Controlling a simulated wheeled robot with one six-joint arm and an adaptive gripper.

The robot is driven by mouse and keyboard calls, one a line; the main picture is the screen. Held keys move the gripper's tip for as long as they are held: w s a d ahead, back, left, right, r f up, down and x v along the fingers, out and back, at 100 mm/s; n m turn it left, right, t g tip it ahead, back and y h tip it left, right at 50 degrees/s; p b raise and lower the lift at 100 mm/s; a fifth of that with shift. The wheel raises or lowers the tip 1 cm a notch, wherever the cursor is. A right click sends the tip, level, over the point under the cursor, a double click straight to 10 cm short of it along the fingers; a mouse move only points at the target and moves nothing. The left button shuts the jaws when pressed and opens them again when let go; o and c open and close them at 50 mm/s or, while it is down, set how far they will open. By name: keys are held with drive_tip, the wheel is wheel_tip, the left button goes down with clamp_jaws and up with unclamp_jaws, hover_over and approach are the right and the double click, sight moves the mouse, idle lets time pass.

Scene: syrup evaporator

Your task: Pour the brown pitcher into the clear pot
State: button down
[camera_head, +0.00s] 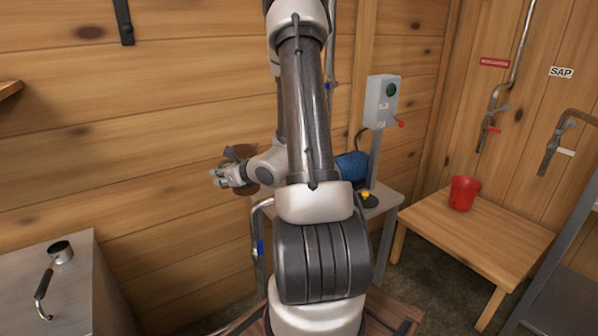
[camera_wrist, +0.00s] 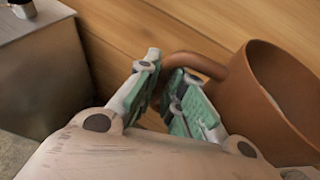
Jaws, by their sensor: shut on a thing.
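The brown pitcher (camera_wrist: 250,95) fills the right side of the wrist view, its open mouth toward the upper right. My gripper (camera_wrist: 163,75) is shut on its curved handle (camera_wrist: 200,64), which passes between the green-padded fingers. In the head view my gripper (camera_head: 222,178) is left of my arm, in front of the plank wall. The brown pitcher (camera_head: 240,152) is mostly hidden there behind the gripper and wrist. I cannot tell its tilt or what is in it. I do not make out a clear pot in either view.
A metal box-like unit (camera_head: 60,290) with a handle and short round pipe stands at lower left. A red cup (camera_head: 463,193) stands on a wooden table (camera_head: 490,240) at right, below wall taps.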

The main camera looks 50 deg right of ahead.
drive_tip(key=s+d+f+m, duration=0.1)
drive_tip(key=s+d+f, duration=0.1)
drive_tip(key=d, duration=0.3)
drive_tip(key=shift+s+f+h, duration=0.15)
drive_tip(key=shift+s+h, duration=0.25)
drive_tip(key=shift+s, duration=0.4)
drive_tip(key=shift+d, duration=0.15)
drive_tip(key=shift+s+d+r+m+t+y, duration=0.1)
drive_tip(key=shift+d+r+m+t+y, duration=0.25)
drive_tip(key=shift+r+m, duration=0.2)
drive_tip(key=shift+s+d+r+m+t+y, duration=0.15)
drive_tip(key=shift+d+r+m+y, duration=0.15)
drive_tip(key=shift+d+r+m, duration=0.25)
drive_tip(key=shift+d+r+m+t+y, duration=0.1)
drive_tip(key=shift+d+r+m+y, duration=0.15)
drive_tip(key=shift+r, duration=0.5)
drive_tip(key=shift+d+r+m+y, duration=0.2)
drive_tip(key=shift+d+m+y, duration=0.1)
drive_tip(key=shift+d+m, duration=0.15)
drive_tip(key=shift+s+d+r+m+t+y+p, duration=0.1)
drive_tip(key=shift+d+r+m+t+y+p, duration=0.1)
drive_tip(key=shift+d+m, duration=0.3)
drive_tip(key=shift+s+d+r+m+t+y+p, duration=0.1)
drive_tip(key=shift+d+r+m+t+p, duration=0.15)
drive_tip(key=shift+d, duration=0.35)
